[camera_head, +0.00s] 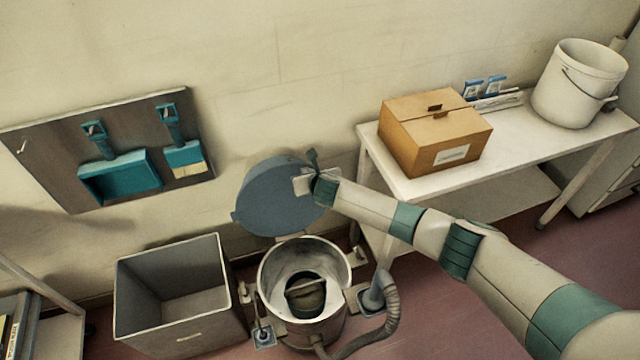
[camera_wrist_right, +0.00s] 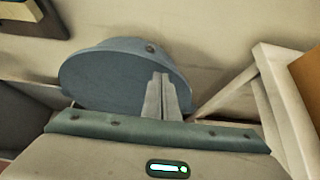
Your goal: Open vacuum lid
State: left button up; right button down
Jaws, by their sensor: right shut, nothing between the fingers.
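The vacuum's round blue-grey lid (camera_head: 268,200) stands raised and tilted back toward the wall, above and behind the open drum (camera_head: 340,260). A dark round part (camera_head: 306,294) shows inside the drum. My right gripper (camera_head: 302,185) is at the lid's right side; it is shut with nothing between its fingers. In the right wrist view the lid (camera_wrist_right: 110,80) fills the middle, and my closed fingers (camera_wrist_right: 166,80) overlap its right part. Whether they touch it I cannot tell. My left gripper is out of view.
A grey open bin (camera_head: 170,335) stands left of the vacuum. A ribbed hose (camera_head: 391,305) curves at the drum's right. A white table (camera_head: 405,185) to the right holds a cardboard box (camera_head: 433,135) and a white bucket (camera_head: 576,85). A dustpan board (camera_head: 60,150) hangs on the wall.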

jog(key=b+v, duration=0.1)
jog(key=v, duration=1.4)
jog(key=shift+f, duration=0.35)
jog(key=shift+s, duration=0.2)
